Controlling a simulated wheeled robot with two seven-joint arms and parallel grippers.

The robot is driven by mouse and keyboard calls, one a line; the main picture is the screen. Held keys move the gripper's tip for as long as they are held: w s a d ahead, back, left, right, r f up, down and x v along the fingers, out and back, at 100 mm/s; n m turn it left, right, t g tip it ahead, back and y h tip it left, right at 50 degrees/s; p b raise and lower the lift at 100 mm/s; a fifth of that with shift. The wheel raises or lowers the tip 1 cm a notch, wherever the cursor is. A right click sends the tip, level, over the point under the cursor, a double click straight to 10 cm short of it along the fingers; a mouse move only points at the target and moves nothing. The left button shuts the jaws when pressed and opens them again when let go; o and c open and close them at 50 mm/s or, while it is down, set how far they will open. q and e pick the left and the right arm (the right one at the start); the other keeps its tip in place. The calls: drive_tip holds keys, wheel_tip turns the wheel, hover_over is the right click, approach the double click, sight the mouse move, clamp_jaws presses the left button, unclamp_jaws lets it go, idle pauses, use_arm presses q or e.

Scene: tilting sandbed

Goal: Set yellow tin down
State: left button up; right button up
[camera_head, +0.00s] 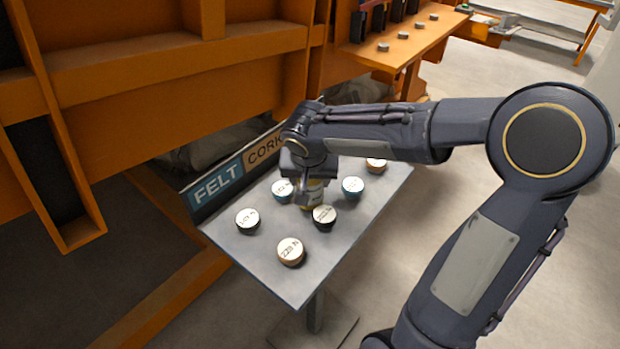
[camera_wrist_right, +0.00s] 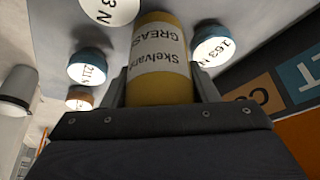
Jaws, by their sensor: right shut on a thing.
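The yellow tin (camera_wrist_right: 160,50) has a white label reading "Skelvang GREASE". It fills the middle of the right wrist view, between the two fingers of my right gripper (camera_wrist_right: 160,92). In the head view my right gripper (camera_head: 310,190) is over the middle of the grey table (camera_head: 310,280), and only a little of the yellow tin (camera_head: 311,201) shows below it. The gripper is shut on the tin. I cannot tell whether the tin's base touches the table. My left gripper is not in view.
Several round weights with white tops stand close around the tin: a black one (camera_head: 324,218), blue ones (camera_head: 283,189) (camera_head: 352,188), and an orange one (camera_head: 291,252). A FELT/CORK sign (camera_head: 216,187) runs along the back edge. Bare table lies at the front right.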

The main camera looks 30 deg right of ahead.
drive_tip(key=o, duration=1.2)
drive_tip(key=shift+r, duration=0.1)
